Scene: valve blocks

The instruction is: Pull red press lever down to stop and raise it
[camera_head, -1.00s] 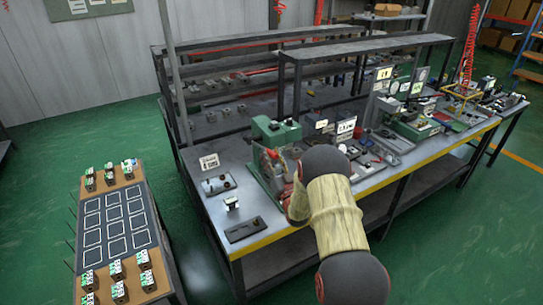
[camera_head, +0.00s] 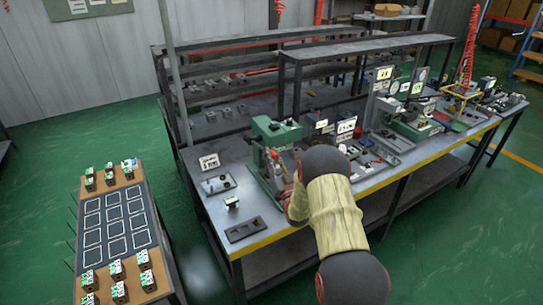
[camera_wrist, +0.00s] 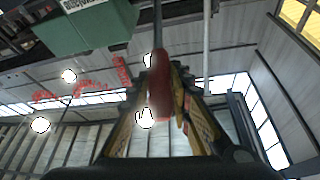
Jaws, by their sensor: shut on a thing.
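The green press (camera_head: 277,134) stands on the front left of the grey workbench. Its red lever handle (camera_wrist: 160,88) is between my gripper's fingers in the wrist view, with a thin metal rod running on from its tip. My gripper (camera_wrist: 167,80) is shut on this handle, one finger on each side. In the head view my gripper (camera_head: 290,190) is at the right front of the press, and my arm hides part of this area. The green press head (camera_wrist: 95,25) shows at the upper left of the wrist view, apart from the fingers.
A dark flat plate (camera_head: 245,229) and a small block (camera_head: 231,202) lie on the bench left of the press. A label card (camera_head: 209,161) stands behind them. A low table (camera_head: 126,190) with several small blocks is at the left, with green floor between.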

